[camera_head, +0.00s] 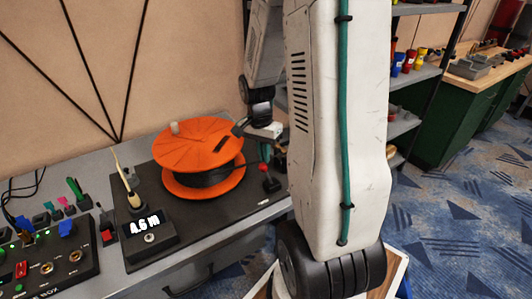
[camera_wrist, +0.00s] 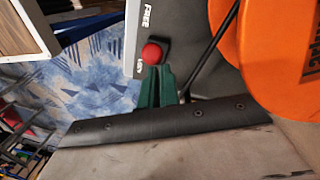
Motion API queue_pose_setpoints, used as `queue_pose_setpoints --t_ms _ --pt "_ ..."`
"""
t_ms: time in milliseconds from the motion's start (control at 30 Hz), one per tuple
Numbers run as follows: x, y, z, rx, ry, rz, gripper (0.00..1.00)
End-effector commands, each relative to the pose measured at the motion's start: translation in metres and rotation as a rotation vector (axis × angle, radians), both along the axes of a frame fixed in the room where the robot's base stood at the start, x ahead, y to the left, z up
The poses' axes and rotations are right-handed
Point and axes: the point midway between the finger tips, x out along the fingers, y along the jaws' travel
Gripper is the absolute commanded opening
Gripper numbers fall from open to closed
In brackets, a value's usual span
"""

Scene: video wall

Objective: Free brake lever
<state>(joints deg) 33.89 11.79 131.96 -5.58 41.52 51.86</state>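The brake lever's round red knob (camera_wrist: 152,53) is in the wrist view, beside the LOCK end of a white plate (camera_wrist: 135,38) marked FREE and LOCK. The knob also shows in the head view (camera_head: 264,167), at the right of the orange cable reel (camera_head: 195,138). My gripper (camera_wrist: 157,68) has dark green fingers close together, with no clear gap between them. Their tips are just short of the knob, and I cannot tell whether they touch it. In the head view my arm hides part of the area around the gripper.
The reel (camera_wrist: 285,50) is close at right in the wrist view. A box reading about A.6 M (camera_head: 148,225) and a control panel (camera_head: 45,265) stand at left on the bench. Shelves (camera_head: 415,75) stand behind my arm. Carpet is open at right.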

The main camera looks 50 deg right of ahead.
Motion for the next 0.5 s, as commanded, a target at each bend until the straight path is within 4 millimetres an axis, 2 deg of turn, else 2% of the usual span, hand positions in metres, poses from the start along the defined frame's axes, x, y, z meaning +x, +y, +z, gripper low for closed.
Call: queue_pose_setpoints --t_ms 333,500 --pt "-0.0025 0.0069 -0.0029 0.013 0.011 0.0 0.0" --pt "-0.0005 -0.0002 0.0006 0.013 0.01 0.0 0.0"
